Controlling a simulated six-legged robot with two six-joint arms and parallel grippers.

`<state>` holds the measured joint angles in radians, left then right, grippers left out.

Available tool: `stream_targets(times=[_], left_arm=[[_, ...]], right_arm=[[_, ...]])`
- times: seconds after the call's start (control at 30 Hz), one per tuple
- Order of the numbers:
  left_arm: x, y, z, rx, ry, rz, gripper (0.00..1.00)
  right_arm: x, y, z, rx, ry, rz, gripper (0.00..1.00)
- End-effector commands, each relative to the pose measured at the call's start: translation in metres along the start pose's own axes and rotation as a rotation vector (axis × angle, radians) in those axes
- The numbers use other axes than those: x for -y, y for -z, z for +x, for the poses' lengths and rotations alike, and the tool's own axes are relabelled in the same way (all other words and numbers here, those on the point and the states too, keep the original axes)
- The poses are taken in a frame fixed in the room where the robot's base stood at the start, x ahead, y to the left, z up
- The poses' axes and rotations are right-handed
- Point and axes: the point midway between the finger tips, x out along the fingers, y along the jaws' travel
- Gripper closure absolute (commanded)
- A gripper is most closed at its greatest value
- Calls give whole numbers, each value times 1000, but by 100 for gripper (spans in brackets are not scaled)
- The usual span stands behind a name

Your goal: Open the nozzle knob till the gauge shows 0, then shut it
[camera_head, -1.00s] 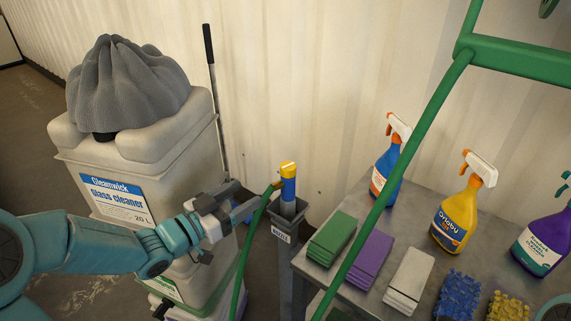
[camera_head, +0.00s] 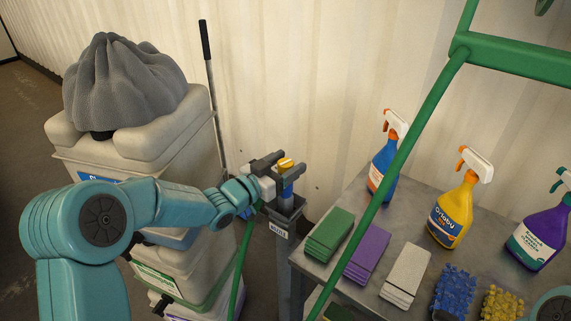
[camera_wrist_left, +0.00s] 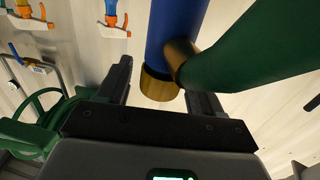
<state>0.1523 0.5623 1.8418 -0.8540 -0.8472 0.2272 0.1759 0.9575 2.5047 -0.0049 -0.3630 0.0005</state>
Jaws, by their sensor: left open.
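The nozzle stands upright in a grey holder (camera_head: 284,222) labelled as the nozzle's. Its yellow-orange knob (camera_head: 286,163) shows at the top, with part of the blue body (camera_head: 287,188) below. My left gripper (camera_head: 281,163) is open, with its fingers to either side of the nozzle's top. In the left wrist view the blue nozzle body (camera_wrist_left: 173,35) and a brass end (camera_wrist_left: 158,86) lie between the open fingers of my left gripper (camera_wrist_left: 160,76). I cannot tell whether they touch it. I cannot make out a gauge. My right gripper is not in view.
A green hose (camera_head: 242,262) runs down beside the holder. Stacked containers (camera_head: 130,135) with a grey cloth stand left. A metal table (camera_head: 345,220) at right carries cloths, brushes and spray bottles. A green frame bar (camera_head: 420,130) crosses in front of it.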

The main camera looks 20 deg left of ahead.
Motion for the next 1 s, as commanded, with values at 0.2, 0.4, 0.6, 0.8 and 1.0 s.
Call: stream_targets(times=[0.2, 0.4, 0.6, 0.8, 1.0], left_arm=[[0, 0, 0, 0, 0, 0, 80], [1, 1, 0, -1, -20, 2, 85], [1, 1, 0, 0, -78, 3, 85], [1, 0, 0, 0, -80, 2, 85], [0, 0, 0, 0, -80, 2, 34]], right_arm=[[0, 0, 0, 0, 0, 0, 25], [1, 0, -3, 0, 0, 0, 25], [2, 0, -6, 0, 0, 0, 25], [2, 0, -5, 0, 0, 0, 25], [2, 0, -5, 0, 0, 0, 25]])
